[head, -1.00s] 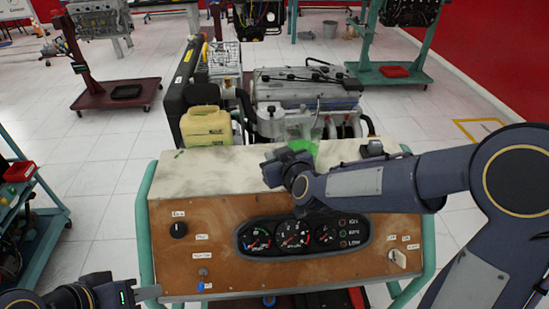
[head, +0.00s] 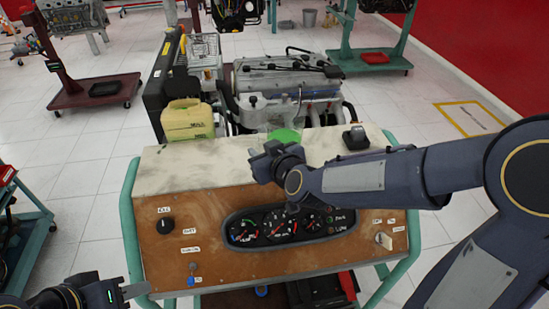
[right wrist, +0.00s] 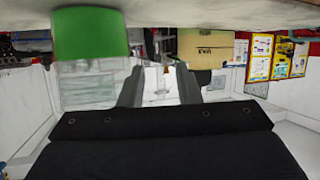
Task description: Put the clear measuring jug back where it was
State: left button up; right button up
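The clear measuring jug with green in it (head: 284,135) stands on the pale top of the engine trainer's console (head: 190,166), partly hidden behind my right gripper (head: 256,152). In the right wrist view, which is upside down, the jug (right wrist: 90,60) stands to the left of the fingers, apart from them. My right gripper (right wrist: 155,85) is open, with nothing between its fingers. My left gripper (head: 132,291) is low at the left, in front of the console; its finger opening is unclear.
A yellow jerrycan (head: 188,120) stands behind the console's left part, beside the engine (head: 285,85). A small black lever unit (head: 355,137) is on the top at the right. The left of the top is clear.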

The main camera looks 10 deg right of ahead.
jog(key=s+d+m+g+p, duration=0.1)
jog(key=s+d+m+g, duration=0.2)
jog(key=s+d, duration=0.4)
jog(key=s+d+m+g, duration=0.3)
jog(key=s+d, duration=0.4)
jog(key=s, duration=1.3)
jog(key=shift+s+f+g+p, duration=0.35)
jog(key=shift+s+f+g, duration=0.1)
jog(key=shift+g, duration=0.35)
jog(key=shift+w, duration=0.1)
